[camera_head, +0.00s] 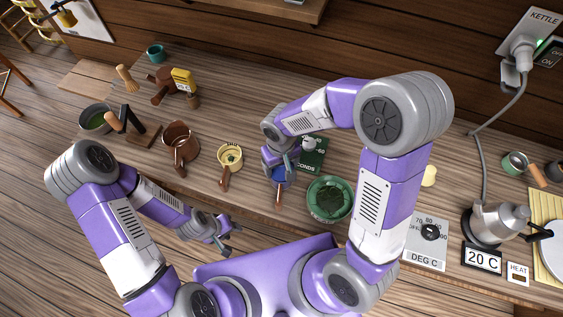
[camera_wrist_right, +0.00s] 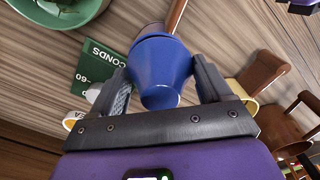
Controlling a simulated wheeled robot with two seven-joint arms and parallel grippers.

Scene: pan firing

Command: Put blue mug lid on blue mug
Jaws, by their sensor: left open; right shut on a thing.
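My right gripper (camera_head: 281,167) is shut on a blue piece, which I take to be the blue mug lid (camera_wrist_right: 162,88), held between both fingers in the right wrist view. Just beyond it is a blue body with a brown handle, the blue mug (camera_wrist_right: 158,45). In the head view the mug (camera_head: 284,180) stands below the right gripper near the counter's front edge, its handle toward me. Lid and mug look lined up, but I cannot tell whether they touch. The gripper partly hides both. My left gripper (camera_head: 226,238) is open and empty, off the counter's front edge.
A green bowl (camera_head: 351,197) stands close right of the blue mug, and a green timer (camera_head: 314,158) behind it. A yellow mug (camera_head: 230,153) and a brown pot (camera_head: 180,133) stand to the left. A kettle (camera_head: 497,222) is at the right.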

